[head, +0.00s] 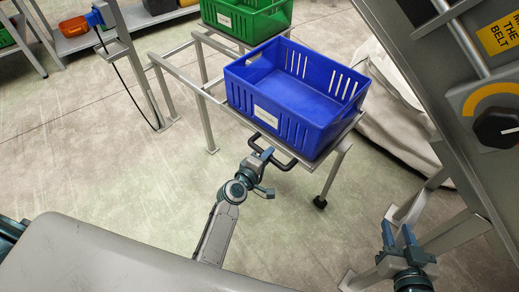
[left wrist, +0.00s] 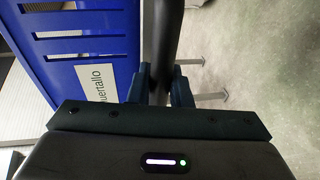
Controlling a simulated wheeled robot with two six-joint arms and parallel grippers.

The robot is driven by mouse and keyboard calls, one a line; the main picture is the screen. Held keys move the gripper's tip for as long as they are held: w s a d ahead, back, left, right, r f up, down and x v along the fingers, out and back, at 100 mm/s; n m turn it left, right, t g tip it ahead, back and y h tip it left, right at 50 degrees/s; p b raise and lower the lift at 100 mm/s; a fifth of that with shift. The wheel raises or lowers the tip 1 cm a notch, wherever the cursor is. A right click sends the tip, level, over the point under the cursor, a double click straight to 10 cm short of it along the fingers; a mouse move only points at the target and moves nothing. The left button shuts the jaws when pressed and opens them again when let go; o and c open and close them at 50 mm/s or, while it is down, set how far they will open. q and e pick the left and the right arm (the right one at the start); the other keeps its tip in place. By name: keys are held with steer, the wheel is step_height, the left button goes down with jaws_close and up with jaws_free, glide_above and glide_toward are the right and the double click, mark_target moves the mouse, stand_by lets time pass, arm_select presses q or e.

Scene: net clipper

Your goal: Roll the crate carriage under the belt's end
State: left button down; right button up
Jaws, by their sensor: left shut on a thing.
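A blue slotted crate (head: 290,92) with a white label sits on a grey metal carriage (head: 343,128). A black wheel (head: 320,202) shows at the foot of its front leg. A black handle (head: 285,163) sticks out from the carriage's near side. My left gripper (head: 264,160) is shut on this handle. In the left wrist view, its fingers (left wrist: 160,88) stand on both sides of the dark handle bar (left wrist: 161,40), with the blue crate (left wrist: 85,55) to the left. My right gripper (head: 399,236) is open and empty at the lower right, apart from the carriage.
A grey machine (head: 440,95) with a yellow belt sign (head: 500,33) and black knob (head: 497,127) stands at right, on metal legs. A green crate (head: 245,20) sits behind the blue one. A pale sack-like heap (head: 395,115) lies behind the carriage. Floor at left is clear.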

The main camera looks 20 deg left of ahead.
arm_select(q)
steer(key=shift+s+d+f, duration=0.25)
steer(key=shift+s+d, duration=0.05)
steer(key=shift+d, duration=0.1)
steer(key=c, duration=1.7)
jaws_free()
steer(key=o, duration=0.3)
steer(key=shift+d, duration=0.1)
steer(key=shift+o, duration=0.2)
steer(key=shift+r, duration=0.15)
